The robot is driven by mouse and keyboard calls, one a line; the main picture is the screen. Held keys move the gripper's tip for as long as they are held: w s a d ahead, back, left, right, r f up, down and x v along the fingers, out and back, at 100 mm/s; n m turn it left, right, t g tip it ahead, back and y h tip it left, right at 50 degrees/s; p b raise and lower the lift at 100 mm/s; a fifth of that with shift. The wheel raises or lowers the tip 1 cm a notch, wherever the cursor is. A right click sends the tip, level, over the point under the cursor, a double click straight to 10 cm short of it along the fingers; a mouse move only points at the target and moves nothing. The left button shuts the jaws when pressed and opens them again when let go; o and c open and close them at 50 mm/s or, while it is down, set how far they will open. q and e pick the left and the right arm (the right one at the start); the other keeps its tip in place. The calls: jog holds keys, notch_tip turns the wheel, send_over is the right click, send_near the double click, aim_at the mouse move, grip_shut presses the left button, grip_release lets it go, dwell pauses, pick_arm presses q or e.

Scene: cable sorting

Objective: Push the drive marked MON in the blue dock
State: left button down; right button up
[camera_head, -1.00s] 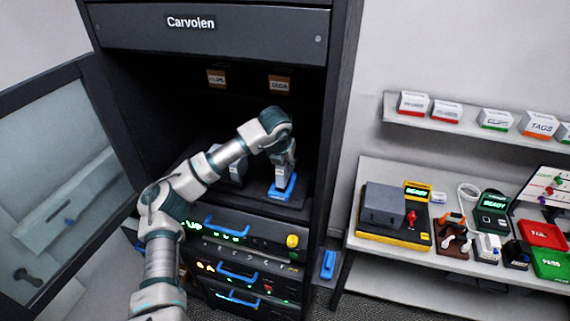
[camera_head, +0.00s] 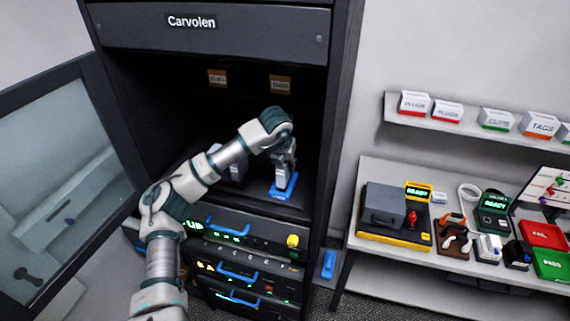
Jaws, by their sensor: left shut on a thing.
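My left arm reaches into the dark cabinet. My left gripper (camera_head: 282,181) points down at a blue dock (camera_head: 291,187) on the shelf inside. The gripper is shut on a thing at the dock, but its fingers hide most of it. I cannot read a MON mark on any drive, and I cannot tell how deep the held thing sits in the dock. My right gripper is not in view.
Rack units with blue handles (camera_head: 228,230) fill the cabinet below the shelf. An open glass door (camera_head: 75,150) stands at the left. A workbench (camera_head: 372,167) with a grey box (camera_head: 383,203), red tray (camera_head: 543,232) and green tray (camera_head: 552,263) is at the right.

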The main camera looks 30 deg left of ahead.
pick_arm(q)
jog(key=shift+f+b, duration=1)
jog(key=shift+f, duration=0.4)
dwell(1.4)
jog(key=shift+c, duration=1.4)
grip_release()
jog(key=shift+r, duration=0.15)
jog(key=shift+r+p, duration=2.55)
jog(key=shift+r, duration=0.85)
jog(key=shift+f, duration=0.1)
